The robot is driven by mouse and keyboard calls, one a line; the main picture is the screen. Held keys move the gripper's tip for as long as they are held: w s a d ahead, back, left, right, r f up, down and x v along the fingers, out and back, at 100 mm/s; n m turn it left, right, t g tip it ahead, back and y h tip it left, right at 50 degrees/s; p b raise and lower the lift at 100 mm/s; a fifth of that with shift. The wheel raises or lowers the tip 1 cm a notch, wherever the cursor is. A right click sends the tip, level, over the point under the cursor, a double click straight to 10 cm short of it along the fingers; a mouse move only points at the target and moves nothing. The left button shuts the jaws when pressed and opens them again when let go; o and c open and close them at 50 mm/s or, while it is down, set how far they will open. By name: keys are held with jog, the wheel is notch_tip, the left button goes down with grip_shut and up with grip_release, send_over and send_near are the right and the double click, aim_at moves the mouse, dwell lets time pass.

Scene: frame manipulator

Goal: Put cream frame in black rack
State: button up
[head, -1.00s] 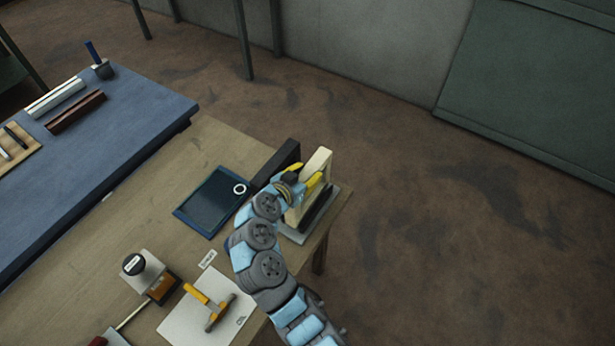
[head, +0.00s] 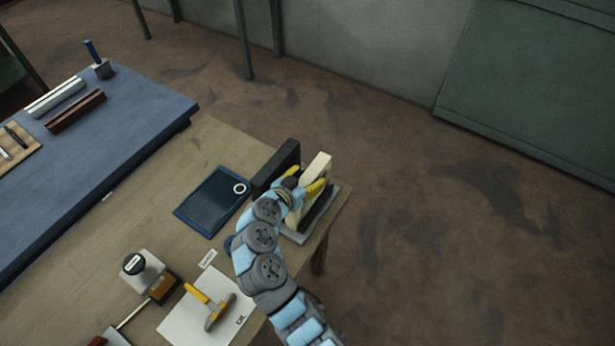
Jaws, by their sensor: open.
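The cream frame (head: 320,166) stands upright near the right corner of the wooden table, partly hidden by my gripper. My gripper (head: 304,182) is open, with one yellow fingertip to the left of the cream frame and the other in front of it; whether they touch it is unclear. A low black rack-like piece (head: 319,208) on a grey base plate (head: 296,238) lies at the foot of the cream frame. The frame's lower edge is hidden, so I cannot tell how it is seated. A taller black upright piece (head: 277,168) stands just left of my gripper.
A dark blue tray (head: 209,203) with a white ring (head: 240,188) lies left of my arm. A hammer (head: 209,308) on a white sheet (head: 184,327) and a stamp-like block (head: 143,272) are nearer. A blue bench (head: 120,130) adjoins at left. Open floor lies right.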

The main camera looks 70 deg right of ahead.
jog(key=v, duration=1.2)
jog(key=shift+b, duration=0.35)
jog(key=shift+r, duration=0.1)
